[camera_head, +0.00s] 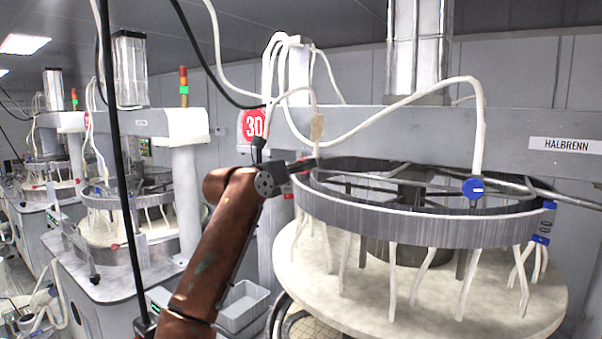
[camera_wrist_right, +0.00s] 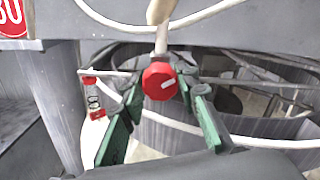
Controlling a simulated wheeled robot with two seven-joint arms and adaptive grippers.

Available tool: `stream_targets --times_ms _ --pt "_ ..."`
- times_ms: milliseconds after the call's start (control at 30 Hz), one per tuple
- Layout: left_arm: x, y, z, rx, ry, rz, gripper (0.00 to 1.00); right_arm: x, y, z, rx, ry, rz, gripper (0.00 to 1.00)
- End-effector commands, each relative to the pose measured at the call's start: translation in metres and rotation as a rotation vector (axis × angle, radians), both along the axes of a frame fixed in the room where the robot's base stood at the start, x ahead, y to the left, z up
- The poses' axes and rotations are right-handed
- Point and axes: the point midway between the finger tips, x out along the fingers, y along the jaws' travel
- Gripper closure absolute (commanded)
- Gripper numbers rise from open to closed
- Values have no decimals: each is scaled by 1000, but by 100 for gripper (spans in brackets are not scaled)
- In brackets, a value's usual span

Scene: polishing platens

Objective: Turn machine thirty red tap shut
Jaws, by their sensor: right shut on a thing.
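The red tap (camera_wrist_right: 161,81) sits at the lower end of a white hose in the right wrist view. Its round face carries a white mark that slants slightly up to the right. The green fingers of my right gripper (camera_wrist_right: 160,94) stand on both sides of the tap and are shut on it. In the head view my right gripper (camera_head: 298,166) is at the left rim of the ring on the nearest machine. It covers most of the tap there. The red sign 30 (camera_head: 253,124) is on the machine behind it. My left gripper is not in view.
A blue tap (camera_head: 474,188) hangs on another hose at the ring's right. The metal ring (camera_head: 420,222) stands above the pale round platen (camera_head: 350,290). A red-capped clear tube (camera_wrist_right: 92,97) is left of my fingers. More machines stand at the left.

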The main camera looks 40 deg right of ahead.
Motion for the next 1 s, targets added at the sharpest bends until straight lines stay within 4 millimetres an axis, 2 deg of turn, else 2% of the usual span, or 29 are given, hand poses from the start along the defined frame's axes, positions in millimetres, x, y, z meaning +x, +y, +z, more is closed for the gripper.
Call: stream_targets --times_ms 33,400,1000 --pt "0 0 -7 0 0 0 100 1 1 -2 -16 37 2 96" --pt "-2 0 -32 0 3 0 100 1 1 -1 -114 376 1 96" --pt "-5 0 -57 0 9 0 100 1 2 1 -250 839 1 96"
